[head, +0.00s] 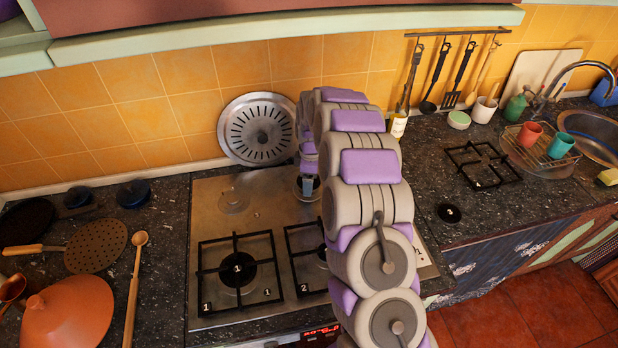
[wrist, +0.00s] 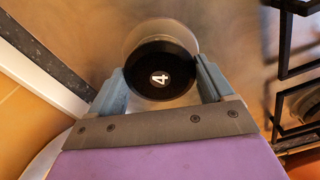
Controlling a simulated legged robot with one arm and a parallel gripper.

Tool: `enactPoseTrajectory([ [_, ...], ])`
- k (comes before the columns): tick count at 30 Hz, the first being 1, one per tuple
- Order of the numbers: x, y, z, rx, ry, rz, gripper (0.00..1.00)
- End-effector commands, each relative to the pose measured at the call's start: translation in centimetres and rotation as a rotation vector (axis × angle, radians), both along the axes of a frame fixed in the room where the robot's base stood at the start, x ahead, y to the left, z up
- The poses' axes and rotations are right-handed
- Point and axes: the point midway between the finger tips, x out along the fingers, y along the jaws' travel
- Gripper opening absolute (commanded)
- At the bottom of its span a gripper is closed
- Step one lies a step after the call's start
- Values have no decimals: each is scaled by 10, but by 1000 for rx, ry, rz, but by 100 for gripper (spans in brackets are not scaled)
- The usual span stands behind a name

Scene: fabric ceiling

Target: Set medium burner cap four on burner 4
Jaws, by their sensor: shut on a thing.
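The medium burner cap four (wrist: 160,77) is a black disc marked with a white 4. My gripper (wrist: 160,80) is shut on it, one grey finger on each side, in the wrist view. The pale round burner base (wrist: 146,31) shows past the cap's far edge, so the cap is over it or on it; I cannot tell whether they touch. In the head view my gripper (head: 308,187) is at the back right of the steel stove top (head: 265,212), where my arm hides most of that burner.
Grates marked 1 (head: 240,272) and 2 (head: 308,258) stand at the stove's front. A bare burner (head: 233,202) is at the back left. A round metal strainer (head: 257,129) leans on the wall behind. A loose grate (head: 482,165) and cap 3 (head: 449,213) lie on the right counter.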

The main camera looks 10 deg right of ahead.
Motion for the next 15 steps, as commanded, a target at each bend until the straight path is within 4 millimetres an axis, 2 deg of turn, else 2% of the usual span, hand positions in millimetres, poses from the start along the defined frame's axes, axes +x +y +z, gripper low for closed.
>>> enactPoseTrajectory([
  [15,0,0,-11,-1,0,0,44],
])
